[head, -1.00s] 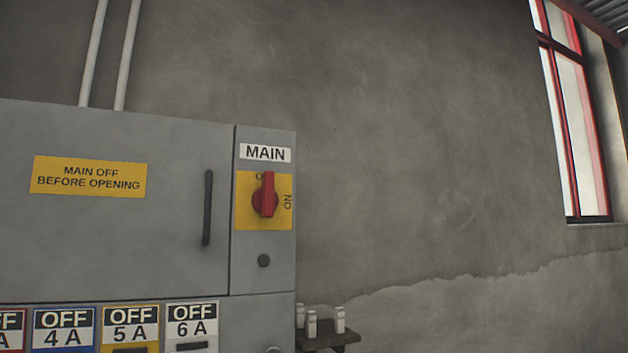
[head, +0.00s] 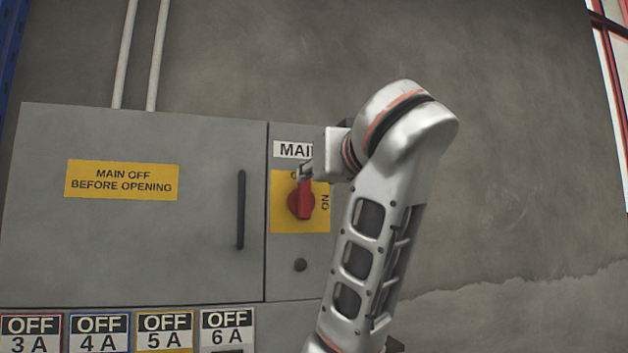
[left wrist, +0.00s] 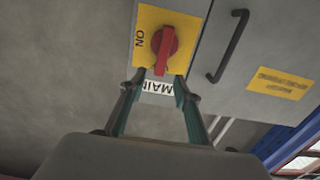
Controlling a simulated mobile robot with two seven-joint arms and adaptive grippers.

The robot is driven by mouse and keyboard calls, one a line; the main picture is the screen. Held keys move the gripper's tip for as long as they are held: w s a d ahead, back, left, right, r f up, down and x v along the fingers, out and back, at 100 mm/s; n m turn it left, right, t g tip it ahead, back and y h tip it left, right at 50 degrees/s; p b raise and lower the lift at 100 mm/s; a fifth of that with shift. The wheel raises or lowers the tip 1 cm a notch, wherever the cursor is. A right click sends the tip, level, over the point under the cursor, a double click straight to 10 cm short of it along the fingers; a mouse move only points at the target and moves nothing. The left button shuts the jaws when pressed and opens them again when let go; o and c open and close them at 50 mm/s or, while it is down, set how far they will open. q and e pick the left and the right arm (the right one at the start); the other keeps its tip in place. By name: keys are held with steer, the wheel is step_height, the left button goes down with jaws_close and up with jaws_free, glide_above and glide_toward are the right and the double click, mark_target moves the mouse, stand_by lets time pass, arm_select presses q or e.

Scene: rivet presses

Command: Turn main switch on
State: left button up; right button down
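The main switch (head: 301,202) is a red rotary handle on a yellow plate (head: 283,222), under the MAIN label (head: 290,150) on a grey cabinet. Its handle stands upright, with ON printed sideways at the plate's right. My left gripper (head: 306,172) is at the handle's upper end, partly hidden by its own wrist. In the left wrist view the switch (left wrist: 164,46) appears upside down. There the left gripper (left wrist: 160,76) is open, one fingertip on each side of the handle's tip, with gaps visible. Contact cannot be told. My right gripper is not in view.
The cabinet door (head: 140,235) has a black bar handle (head: 241,210) left of the switch. Several OFF-labelled switches line the bottom left. Bare wall (head: 510,170) lies to the right.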

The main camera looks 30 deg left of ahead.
mark_target(304, 195)
arm_select(q)
steer(key=p+x, duration=0.1)
steer(key=x, duration=0.6)
steer(key=shift+w+a+p, duration=0.2)
steer(key=shift+a+p, duration=0.1)
steer(key=shift+a, duration=0.05)
jaws_close()
